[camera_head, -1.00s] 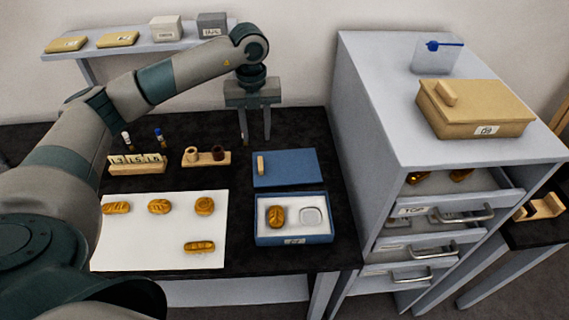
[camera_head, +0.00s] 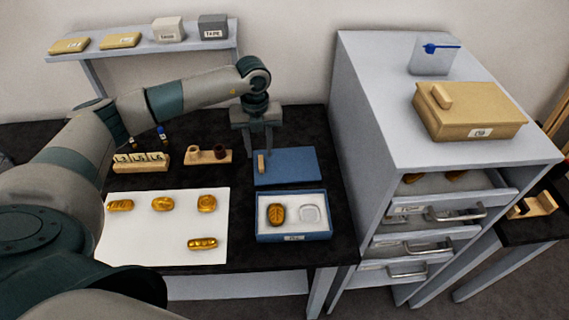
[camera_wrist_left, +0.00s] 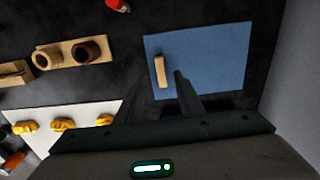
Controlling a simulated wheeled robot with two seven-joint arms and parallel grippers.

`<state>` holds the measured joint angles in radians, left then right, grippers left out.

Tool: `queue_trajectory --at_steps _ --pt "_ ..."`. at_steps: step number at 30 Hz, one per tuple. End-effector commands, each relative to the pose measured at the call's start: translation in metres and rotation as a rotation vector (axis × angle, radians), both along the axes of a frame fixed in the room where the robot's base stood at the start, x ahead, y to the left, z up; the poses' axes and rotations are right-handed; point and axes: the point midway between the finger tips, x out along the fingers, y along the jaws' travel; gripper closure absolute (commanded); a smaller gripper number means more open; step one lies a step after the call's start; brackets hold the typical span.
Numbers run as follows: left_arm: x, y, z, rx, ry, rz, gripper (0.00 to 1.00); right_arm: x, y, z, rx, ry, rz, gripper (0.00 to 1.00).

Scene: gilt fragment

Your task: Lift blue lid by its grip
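The blue lid (camera_head: 292,168) lies flat on the black table, just behind the open blue box (camera_head: 292,236). Its small wooden grip (camera_head: 262,163) stands near the lid's left edge. The lid (camera_wrist_left: 215,60) and its grip (camera_wrist_left: 160,71) also show in the left wrist view. My left gripper (camera_head: 258,152) is open and empty, pointing down above the lid's left back part. In the wrist view its two fingers lie on either side of the grip's line, the right one over the lid. I see no contact with the grip. My right gripper is out of view.
The box holds one gold piece (camera_head: 277,213) beside an empty recess. A white sheet (camera_head: 150,245) with several gold pieces lies to the left. A wooden holder with two cups (camera_head: 208,157) stands left of the lid. A grey drawer cabinet (camera_head: 375,120) rises close on the right.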

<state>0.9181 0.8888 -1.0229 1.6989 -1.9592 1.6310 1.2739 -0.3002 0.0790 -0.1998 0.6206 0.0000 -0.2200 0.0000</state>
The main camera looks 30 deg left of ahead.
Motion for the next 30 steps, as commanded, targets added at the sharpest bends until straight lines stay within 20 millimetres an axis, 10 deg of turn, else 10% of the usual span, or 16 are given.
queue_trajectory --at_steps 12,26,30 --pt "-0.001 -0.002 -0.039 -0.001 0.001 0.0 0.66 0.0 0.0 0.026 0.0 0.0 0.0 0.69" --pt "-0.001 -0.002 -0.041 0.0 0.0 -0.001 0.66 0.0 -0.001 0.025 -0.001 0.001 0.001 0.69" --pt "-0.001 -0.002 -0.041 0.0 0.0 -0.001 0.92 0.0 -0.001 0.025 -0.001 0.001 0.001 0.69"
